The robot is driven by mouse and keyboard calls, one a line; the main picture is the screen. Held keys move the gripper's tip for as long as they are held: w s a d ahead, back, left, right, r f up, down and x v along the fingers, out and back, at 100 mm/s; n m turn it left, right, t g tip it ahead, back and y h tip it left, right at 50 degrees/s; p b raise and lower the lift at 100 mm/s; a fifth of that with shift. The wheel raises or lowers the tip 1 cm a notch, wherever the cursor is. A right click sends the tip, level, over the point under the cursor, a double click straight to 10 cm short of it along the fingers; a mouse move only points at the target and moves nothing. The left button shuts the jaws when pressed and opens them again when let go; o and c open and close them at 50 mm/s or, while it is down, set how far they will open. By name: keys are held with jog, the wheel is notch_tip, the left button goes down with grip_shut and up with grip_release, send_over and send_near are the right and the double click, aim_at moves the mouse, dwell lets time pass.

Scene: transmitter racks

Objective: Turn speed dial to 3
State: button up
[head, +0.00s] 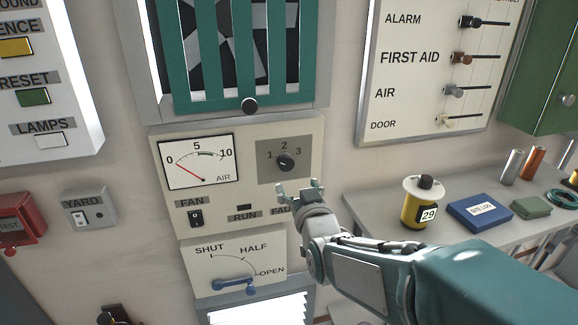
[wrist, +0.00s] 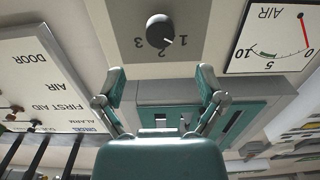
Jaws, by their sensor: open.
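The speed dial (head: 285,161) is a round black knob on a grey plate marked 1, 2 and 3, on the panel's right side. It also shows at the top of the wrist view (wrist: 160,30), where the picture is upside down. Its pale pointer mark is on the side of the 1. My gripper (head: 299,187) is open and empty, just below and right of the dial in the head view. In the wrist view its two fingers (wrist: 161,72) are spread apart, with the dial beyond the tips, and nothing touches it.
An air gauge (head: 197,162) sits left of the dial, with a fan switch (head: 196,218) below it. A blue-handled lever (head: 234,287) is under the panel. A slatted green grille (head: 246,60) is above. A shelf (head: 380,205) at right holds a yellow canister (head: 420,207).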

aim_at(287, 166)
jog(key=x, duration=0.7)
jog(key=shift+w+f, duration=0.1)
jog(key=shift+w, duration=0.3)
jog(key=shift+w+a, duration=0.2)
jog(key=c, duration=1.1)
